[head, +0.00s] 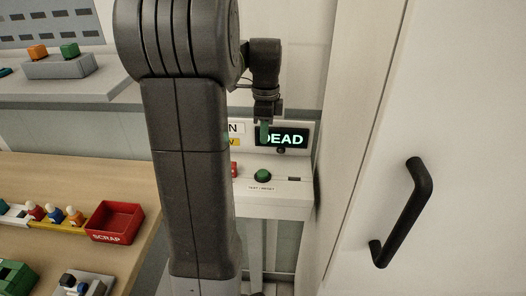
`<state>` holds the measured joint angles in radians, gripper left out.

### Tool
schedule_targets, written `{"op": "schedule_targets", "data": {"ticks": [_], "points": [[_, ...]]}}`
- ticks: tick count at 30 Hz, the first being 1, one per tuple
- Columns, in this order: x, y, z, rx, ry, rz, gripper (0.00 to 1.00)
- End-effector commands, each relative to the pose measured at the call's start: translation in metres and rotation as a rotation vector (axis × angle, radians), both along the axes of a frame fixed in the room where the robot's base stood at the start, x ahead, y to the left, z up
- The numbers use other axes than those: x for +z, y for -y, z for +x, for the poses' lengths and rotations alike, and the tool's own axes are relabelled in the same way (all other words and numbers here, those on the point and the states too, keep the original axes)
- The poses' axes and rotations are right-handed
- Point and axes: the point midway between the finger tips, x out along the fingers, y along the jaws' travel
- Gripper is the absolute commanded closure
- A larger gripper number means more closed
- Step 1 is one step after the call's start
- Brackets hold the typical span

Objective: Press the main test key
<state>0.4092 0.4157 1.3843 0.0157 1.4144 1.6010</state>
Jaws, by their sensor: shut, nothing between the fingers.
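A round green button (262,175) sits on the sloping white panel of a test station (290,188), with a small "TEST / RESET" label below it. A dark display (290,138) behind the button reads "DEAD" in pale green letters. My gripper (264,131) is shut and empty. In the picture its fingertips overlap the left edge of the display and point down, above the green button and apart from it. The left part of the station is hidden behind my arm.
A white cabinet door with a black handle (402,212) stands close on the right. On the left, a wooden bench holds a red SCRAP bin (116,222) and several small coloured parts. A grey block with orange and green pieces (60,66) sits on a shelf at the back left.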

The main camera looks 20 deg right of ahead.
Motion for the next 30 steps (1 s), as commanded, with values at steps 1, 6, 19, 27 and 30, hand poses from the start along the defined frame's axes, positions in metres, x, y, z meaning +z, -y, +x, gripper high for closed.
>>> {"op": "schedule_targets", "data": {"ticks": [1,6,19,27,30], "points": [[0.007,0.001,0.001,0.0,0.002,-0.001,1.0],[0.021,0.001,0.002,0.0,0.001,0.0,1.0],[0.024,0.001,0.002,0.0,0.0,-0.001,1.0],[0.024,0.001,0.002,0.0,0.0,-0.001,1.0],[0.024,0.001,0.002,0.0,0.0,-0.001,1.0]]}}
